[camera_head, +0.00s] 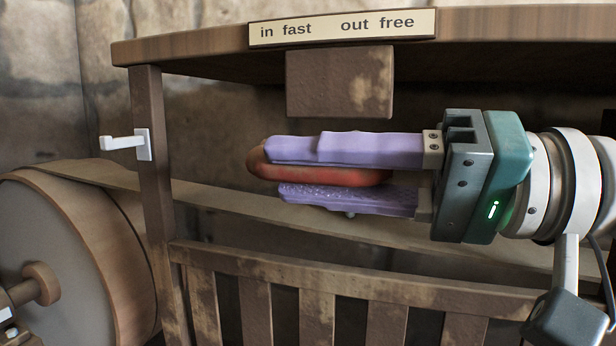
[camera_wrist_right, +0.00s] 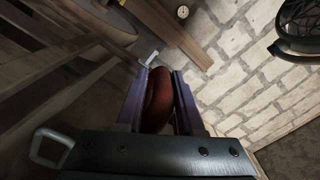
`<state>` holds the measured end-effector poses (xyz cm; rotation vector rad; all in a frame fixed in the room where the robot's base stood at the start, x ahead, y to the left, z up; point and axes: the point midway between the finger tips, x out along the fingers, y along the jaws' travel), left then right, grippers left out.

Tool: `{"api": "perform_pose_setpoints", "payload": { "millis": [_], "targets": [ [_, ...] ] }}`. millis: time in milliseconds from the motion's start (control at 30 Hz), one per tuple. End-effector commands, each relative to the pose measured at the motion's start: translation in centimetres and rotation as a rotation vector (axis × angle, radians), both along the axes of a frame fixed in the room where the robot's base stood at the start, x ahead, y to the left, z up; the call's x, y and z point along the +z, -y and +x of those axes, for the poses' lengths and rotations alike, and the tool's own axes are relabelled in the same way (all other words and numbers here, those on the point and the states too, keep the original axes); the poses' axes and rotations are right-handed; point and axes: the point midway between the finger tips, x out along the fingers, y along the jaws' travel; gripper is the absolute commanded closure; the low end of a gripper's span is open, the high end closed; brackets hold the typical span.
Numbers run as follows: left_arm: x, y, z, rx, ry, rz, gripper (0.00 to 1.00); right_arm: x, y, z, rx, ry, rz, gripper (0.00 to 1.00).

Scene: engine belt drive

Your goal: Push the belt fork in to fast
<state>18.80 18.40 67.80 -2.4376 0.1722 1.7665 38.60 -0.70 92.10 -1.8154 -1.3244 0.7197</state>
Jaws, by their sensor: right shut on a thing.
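The belt fork's red-brown rounded handle (camera_head: 262,170) is below the wooden block (camera_head: 340,82) under the label plate. My right gripper (camera_head: 282,168) comes in from the right and is shut on the handle, one purple finger above it and one below. In the right wrist view the red handle (camera_wrist_right: 158,98) lies between the two fingers of the right gripper (camera_wrist_right: 163,75). The rest of the fork is hidden behind the fingers. The plate (camera_head: 342,27) reads "in fast" on the left and "out free" on the right. My left gripper is not in view.
A flat belt (camera_head: 100,175) runs from the large wooden wheel (camera_head: 85,255) at left to the right behind the gripper. A wooden post (camera_head: 158,200) with a white hook (camera_head: 122,142) stands left of the handle. A slatted wooden guard (camera_head: 330,272) is below.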

Motion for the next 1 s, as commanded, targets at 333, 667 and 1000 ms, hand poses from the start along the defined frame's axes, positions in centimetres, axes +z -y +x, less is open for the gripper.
{"api": "perform_pose_setpoints", "payload": {
  "millis": [333, 667, 1000],
  "targets": [
    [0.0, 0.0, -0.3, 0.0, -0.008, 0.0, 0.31, 0.9, 0.2, 0.3, -0.012, 0.017, 0.013, 0.48],
    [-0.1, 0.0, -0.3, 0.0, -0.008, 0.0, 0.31, 0.5, 0.2, 0.2, -0.01, 0.009, 0.008, 0.42],
    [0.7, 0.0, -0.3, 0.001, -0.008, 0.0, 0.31, 2.1, 0.2, 0.2, -0.008, 0.01, 0.005, 0.42]
  ]
}}
